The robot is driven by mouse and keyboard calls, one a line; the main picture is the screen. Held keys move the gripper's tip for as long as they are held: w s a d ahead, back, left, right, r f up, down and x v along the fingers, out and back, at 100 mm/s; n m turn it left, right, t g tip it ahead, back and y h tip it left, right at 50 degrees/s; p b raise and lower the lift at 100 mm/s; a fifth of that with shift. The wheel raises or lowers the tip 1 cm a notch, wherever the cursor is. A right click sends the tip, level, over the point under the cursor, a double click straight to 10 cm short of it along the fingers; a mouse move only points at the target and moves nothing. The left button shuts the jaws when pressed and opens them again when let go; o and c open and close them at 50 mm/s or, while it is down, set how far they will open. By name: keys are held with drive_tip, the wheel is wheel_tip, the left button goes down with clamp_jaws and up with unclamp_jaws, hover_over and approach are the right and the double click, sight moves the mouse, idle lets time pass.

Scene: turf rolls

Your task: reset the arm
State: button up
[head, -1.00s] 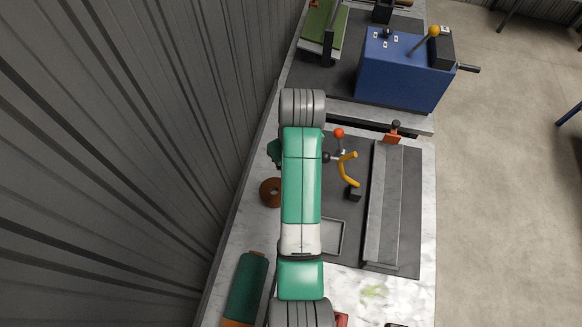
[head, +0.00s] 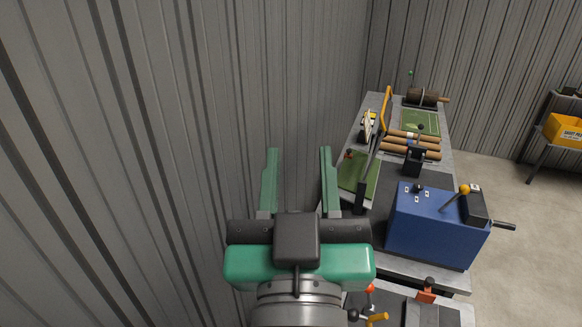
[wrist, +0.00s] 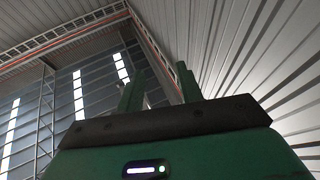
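My gripper (head: 298,168) is raised in front of the corrugated wall, left of the workbench in the head view. Its two green fingers stand wide apart with nothing between them. In the wrist view my gripper (wrist: 160,85) points up toward the roof and upper windows, and its fingers are empty there too.
A blue machine box (head: 437,227) with a yellow-knobbed lever stands on the bench to the right. Behind it lie several brown rolls (head: 412,145) and a green turf mat (head: 421,122). A corrugated wall (head: 180,120) is close on the left. Open floor (head: 500,200) lies at right.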

drive_tip(key=s+r+t, duration=0.2)
drive_tip(key=s+r, duration=0.3)
drive_tip(key=s, duration=0.1)
drive_tip(key=shift+s+a+t, duration=0.4)
drive_tip(key=shift+r, duration=0.1)
drive_tip(key=shift+m+y, duration=0.3)
drive_tip(key=shift+y, duration=0.1)
wheel_tip(320, 180, up, 5)
drive_tip(key=p, duration=0.5)
